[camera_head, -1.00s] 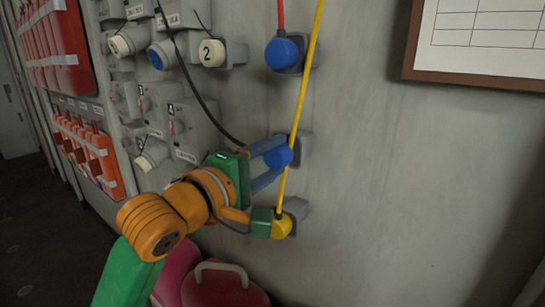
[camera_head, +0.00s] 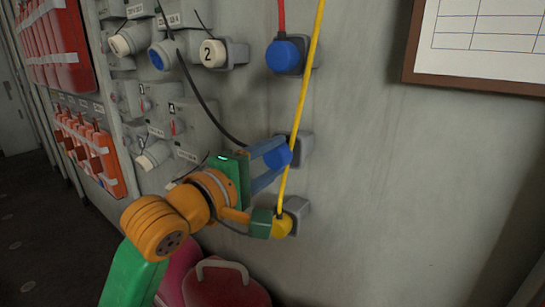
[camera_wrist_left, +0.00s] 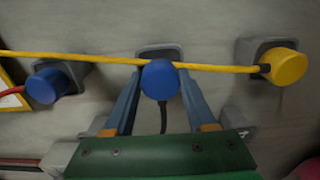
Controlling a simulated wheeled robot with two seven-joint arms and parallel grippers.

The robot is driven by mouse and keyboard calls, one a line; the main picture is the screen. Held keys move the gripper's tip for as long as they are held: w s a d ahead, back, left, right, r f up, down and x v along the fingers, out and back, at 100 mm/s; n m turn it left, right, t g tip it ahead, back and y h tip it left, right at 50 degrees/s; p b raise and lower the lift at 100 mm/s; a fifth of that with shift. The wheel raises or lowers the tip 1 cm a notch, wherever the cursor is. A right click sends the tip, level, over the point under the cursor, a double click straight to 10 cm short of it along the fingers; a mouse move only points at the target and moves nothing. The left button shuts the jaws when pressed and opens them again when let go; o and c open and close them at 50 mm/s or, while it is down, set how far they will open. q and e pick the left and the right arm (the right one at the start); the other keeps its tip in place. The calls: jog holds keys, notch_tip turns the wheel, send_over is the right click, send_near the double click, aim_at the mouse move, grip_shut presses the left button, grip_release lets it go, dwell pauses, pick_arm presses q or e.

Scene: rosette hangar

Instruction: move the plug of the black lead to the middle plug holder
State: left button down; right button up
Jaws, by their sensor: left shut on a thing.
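Three grey plug holders stand in a column on the wall. The blue plug of the black lead (camera_head: 278,157) is between the fingers of my left gripper (camera_head: 272,160), which is shut on it. It is in front of the middle plug holder (camera_head: 303,147); whether it is fully seated I cannot tell. In the left wrist view the plug (camera_wrist_left: 160,80) covers part of the middle holder (camera_wrist_left: 160,51). The black lead (camera_head: 213,113) hangs from the upper left and passes behind my gripper. My right gripper is out of view.
The top holder has a blue plug (camera_head: 283,56) with a red lead. The bottom holder has a yellow plug (camera_head: 281,226). Its taut yellow lead (camera_head: 306,90) passes close by the held plug. Sockets and switches crowd the left; the wall to the right is clear below a framed chart (camera_head: 480,75).

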pick_arm(q)
jog(key=shift+w+d, duration=0.25)
jog(key=shift+w, duration=0.15)
jog(key=shift+c, duration=0.7)
grip_release()
